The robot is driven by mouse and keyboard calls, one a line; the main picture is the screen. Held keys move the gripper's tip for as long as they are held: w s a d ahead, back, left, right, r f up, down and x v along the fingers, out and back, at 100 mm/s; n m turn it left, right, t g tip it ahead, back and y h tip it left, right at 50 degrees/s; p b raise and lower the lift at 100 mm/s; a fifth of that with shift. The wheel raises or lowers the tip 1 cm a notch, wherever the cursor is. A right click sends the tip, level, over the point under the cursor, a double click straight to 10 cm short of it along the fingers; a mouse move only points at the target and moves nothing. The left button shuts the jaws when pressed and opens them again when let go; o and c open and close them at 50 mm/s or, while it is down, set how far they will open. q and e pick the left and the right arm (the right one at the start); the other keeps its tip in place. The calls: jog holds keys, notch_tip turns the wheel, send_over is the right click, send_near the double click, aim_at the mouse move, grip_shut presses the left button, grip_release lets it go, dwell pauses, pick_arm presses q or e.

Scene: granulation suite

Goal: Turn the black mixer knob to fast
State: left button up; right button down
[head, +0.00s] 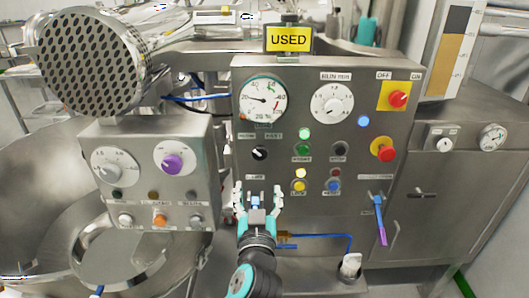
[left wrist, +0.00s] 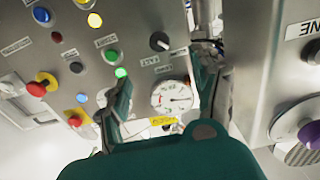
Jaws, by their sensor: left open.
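The black mixer knob (head: 260,153) is a small round knob on the upright steel control panel (head: 310,215), below the large dial gauge, with small labels above it. It also shows in the left wrist view (left wrist: 160,41), where the panel appears upside down; its pointer is too small to read surely. My left gripper (head: 257,193) is open and empty, with its fingers pointing up, just below the knob in the head view. In the left wrist view its two teal fingers (left wrist: 165,66) stand wide apart with the knob beyond them, apart from it. My right gripper is in neither view.
A box with a purple knob (head: 173,163) juts out at left. A purple-ended lever (head: 381,228) hangs at lower right.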

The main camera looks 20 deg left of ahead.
aim_at(260, 154)
pick_arm(q)
jog(key=p+x, duration=0.4)
jog(key=x, duration=1.1)
jog(key=shift+p, duration=0.3)
jog(key=shift+w+a+f, duration=0.1)
jog(key=shift+w+f, duration=0.05)
jog(key=shift+w, duration=0.35)
jog(key=c, duration=1.2)
